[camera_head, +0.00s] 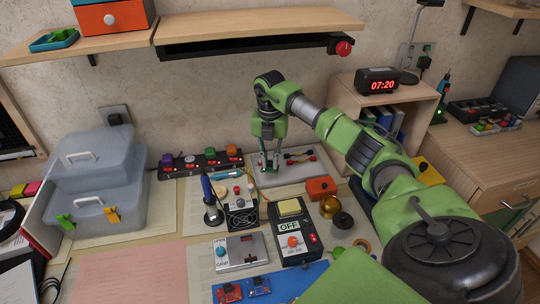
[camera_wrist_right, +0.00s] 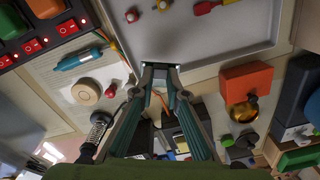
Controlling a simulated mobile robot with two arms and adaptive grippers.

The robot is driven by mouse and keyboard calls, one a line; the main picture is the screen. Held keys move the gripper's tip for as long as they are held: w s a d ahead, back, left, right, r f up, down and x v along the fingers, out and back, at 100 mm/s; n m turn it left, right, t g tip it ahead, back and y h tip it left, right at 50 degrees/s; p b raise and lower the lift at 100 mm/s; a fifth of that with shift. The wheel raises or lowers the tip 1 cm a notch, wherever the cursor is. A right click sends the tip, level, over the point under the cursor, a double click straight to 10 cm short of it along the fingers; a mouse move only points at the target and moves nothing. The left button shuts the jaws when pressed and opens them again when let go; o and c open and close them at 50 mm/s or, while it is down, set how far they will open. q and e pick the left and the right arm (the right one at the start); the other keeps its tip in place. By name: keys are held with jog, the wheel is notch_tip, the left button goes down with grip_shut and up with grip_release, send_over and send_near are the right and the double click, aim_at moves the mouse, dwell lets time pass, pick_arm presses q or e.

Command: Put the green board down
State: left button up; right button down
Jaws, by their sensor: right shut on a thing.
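My right gripper (camera_head: 268,166) hangs from the right arm, fingers down, over the left part of a pale tray (camera_head: 290,180). In the right wrist view, its fingertips (camera_wrist_right: 160,68) come together at the tray's corner, shut on a thin dark piece (camera_wrist_right: 160,64). That piece is seen almost edge-on, and its colour and full shape cannot be told. I cannot make out a green board for certain in either view. My left gripper is not in view.
The tray holds small red and yellow parts. A soldering iron (camera_head: 211,205), an orange box (camera_head: 321,188), a switch box (camera_head: 295,240) and a blue mat (camera_head: 290,284) crowd the front. A pink sheet (camera_head: 135,275) lies clear at left.

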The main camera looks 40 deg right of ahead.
aim_at(270, 177)
jog(key=shift+w+d+f, duration=0.4)
jog(key=shift+w+f, duration=0.1)
jog(key=shift+f, duration=0.3)
jog(key=shift+w+f, duration=0.1)
jog(key=shift+f, duration=1.45)
jog(key=shift+f, duration=0.15)
jog(key=c, duration=2)
grip_release()
notch_tip(270, 177, up, 8)
jog(key=shift+f+b, duration=0.1)
jog(key=shift+b, duration=0.2)
